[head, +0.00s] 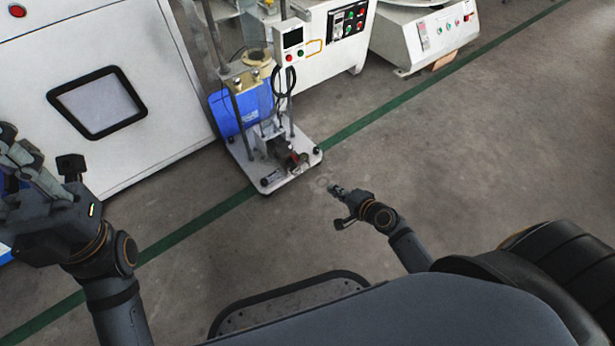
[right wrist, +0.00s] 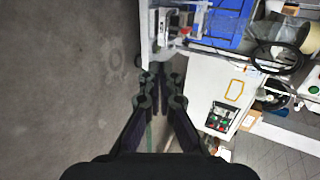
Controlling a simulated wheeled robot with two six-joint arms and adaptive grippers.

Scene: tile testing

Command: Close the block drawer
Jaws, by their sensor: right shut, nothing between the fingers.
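I cannot make out a block drawer in either view. My right gripper (head: 336,190) is out over the bare floor, to the right of the small white-based test machine (head: 283,184) and apart from it. In the right wrist view its fingers (right wrist: 159,72) are together and empty, below the edge of that machine's base. My left gripper (head: 18,150) is at the left edge, in front of the large white cabinet (head: 130,150). Part of it is cut off by the picture edge, and its opening is unclear.
A blue box (head: 238,108) is on the test machine. A white control cabinet (head: 325,62) stands behind it, and another white machine (head: 425,40) is at the upper right. A green line (head: 375,115) crosses the floor. The floor at right (head: 470,150) is clear.

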